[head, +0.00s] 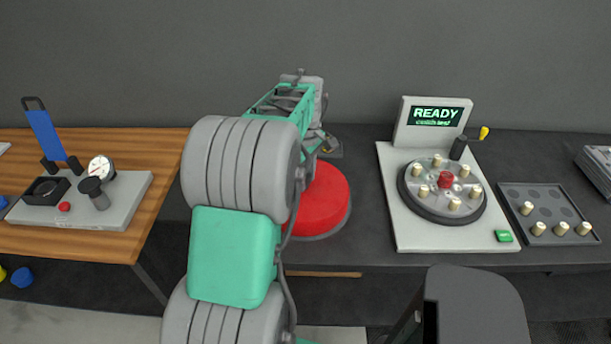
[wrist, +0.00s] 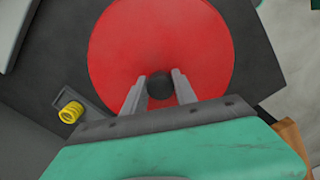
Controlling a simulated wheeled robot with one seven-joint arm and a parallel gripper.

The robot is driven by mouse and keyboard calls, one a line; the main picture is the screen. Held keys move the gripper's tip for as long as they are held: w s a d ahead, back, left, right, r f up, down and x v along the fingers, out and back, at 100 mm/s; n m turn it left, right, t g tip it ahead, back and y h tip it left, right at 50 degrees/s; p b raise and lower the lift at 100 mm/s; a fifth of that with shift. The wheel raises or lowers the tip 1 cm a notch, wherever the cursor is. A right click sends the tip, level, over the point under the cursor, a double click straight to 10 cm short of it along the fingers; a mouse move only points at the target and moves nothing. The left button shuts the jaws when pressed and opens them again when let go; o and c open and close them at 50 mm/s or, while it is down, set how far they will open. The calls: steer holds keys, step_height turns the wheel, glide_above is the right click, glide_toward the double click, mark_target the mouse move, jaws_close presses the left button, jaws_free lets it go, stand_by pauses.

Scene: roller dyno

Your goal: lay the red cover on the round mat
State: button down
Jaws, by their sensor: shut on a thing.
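The red cover (head: 325,200) is a flat round disc on the dark bench in the head view, partly hidden behind my arm. A thin grey rim, possibly the round mat (head: 326,235), shows along its lower edge. I cannot tell whether the cover rests on it or hangs just above. In the wrist view the red cover (wrist: 160,40) fills the upper middle, with a black knob (wrist: 160,86) near its lower part. My gripper (wrist: 158,92) has its two grey fingers on either side of this knob, shut on it. My arm hides the gripper's tips in the head view.
A white machine with a READY screen (head: 436,115) and a round plate of pegs stands right of the cover. A grey peg tray (head: 545,200) lies farther right. A wooden table (head: 160,165) with a grey device is at left. A yellow coil-like part (wrist: 71,112) shows beside my gripper.

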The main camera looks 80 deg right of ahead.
steer(key=shift+f, duration=0.15)
steer(key=c, duration=0.5)
jaws_free()
steer(key=shift+r+p, duration=2.55)
steer(key=shift+r, duration=1)
